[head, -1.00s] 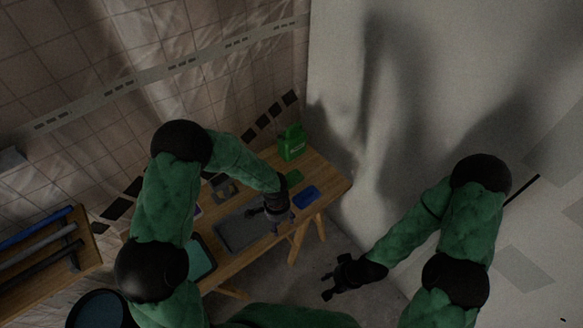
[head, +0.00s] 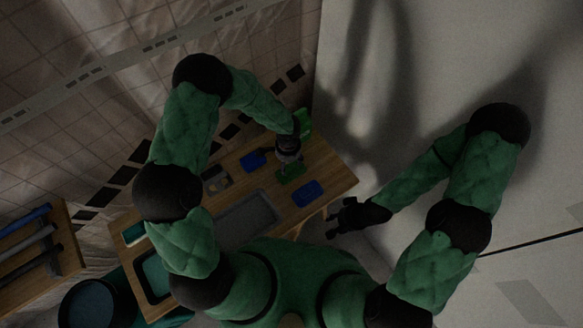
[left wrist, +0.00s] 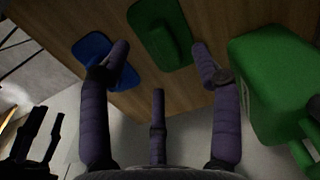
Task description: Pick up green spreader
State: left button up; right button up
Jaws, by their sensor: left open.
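The fingers are apart from the handle. My right gripper (head: 338,218) is off the table's right edge, with its fingers apart and nothing in it; it also shows at the left wrist view's lower left (left wrist: 36,135).
A blue spreader (head: 307,194) lies close to the green one, and another blue tool (head: 254,159) lies to its left. A green jug (head: 304,122) stands at the back, near the left gripper. A grey tray (head: 246,218) and a wall (head: 390,110) flank the area.

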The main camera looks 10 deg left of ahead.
aim_at(291, 170)
pick_arm(q)
jog(key=shift+w+f, duration=0.15)
jog(key=shift+f, duration=0.8)
jog(key=shift+d+f+b, duration=0.2)
jog(key=shift+f+b, duration=0.15)
jog(key=shift+f, duration=1)
jog(key=shift+d+f+b, duration=0.2)
jog(key=shift+f+b, duration=0.15)
jog(key=shift+f, duration=0.95)
grip_shut()
